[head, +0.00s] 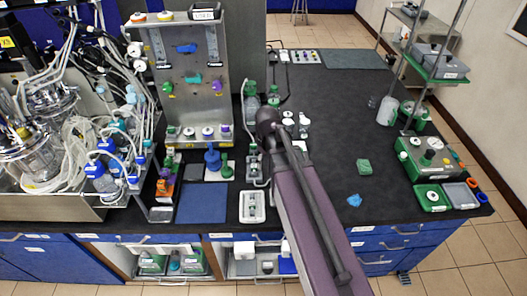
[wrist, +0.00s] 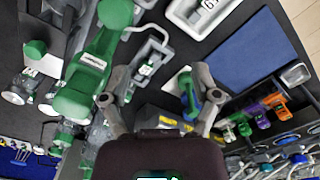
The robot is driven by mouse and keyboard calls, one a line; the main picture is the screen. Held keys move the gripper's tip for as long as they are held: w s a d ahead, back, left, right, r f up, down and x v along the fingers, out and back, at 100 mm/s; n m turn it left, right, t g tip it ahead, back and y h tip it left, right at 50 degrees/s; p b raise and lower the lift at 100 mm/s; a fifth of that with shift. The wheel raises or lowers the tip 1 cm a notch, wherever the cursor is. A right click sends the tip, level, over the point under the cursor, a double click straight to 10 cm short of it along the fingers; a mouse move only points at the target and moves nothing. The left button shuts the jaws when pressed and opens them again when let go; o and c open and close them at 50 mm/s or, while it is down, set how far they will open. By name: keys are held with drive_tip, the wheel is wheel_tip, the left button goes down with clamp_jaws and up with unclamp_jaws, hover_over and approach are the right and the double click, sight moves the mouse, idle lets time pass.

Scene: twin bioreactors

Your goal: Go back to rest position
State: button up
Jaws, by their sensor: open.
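My gripper (wrist: 160,76) is open in the wrist view, its two fingers spread apart with nothing held between them. Past the fingers lie a grey-and-white tray (wrist: 172,50) and a blue-and-green item (wrist: 188,95). A large green-capped device (wrist: 85,85) is close to the left finger; I cannot tell whether they touch. In the head view my arm reaches from the lower edge up over the middle of the dark bench (head: 345,110). My fingers cannot be made out clearly there.
A metal rack (head: 190,75) and tangled bioreactor tubing (head: 85,140) stand left. A blue mat (head: 203,202) and white tray (head: 252,207) lie at the front. A green-based instrument (head: 425,157) stands far right.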

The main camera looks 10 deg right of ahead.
drive_tip(key=s+f+m+b, duration=0.1)
drive_tip(key=s+m, duration=0.4)
drive_tip(key=s, duration=0.3)
drive_tip(key=shift+f, duration=0.2)
idle(0.4)
idle(1.2)
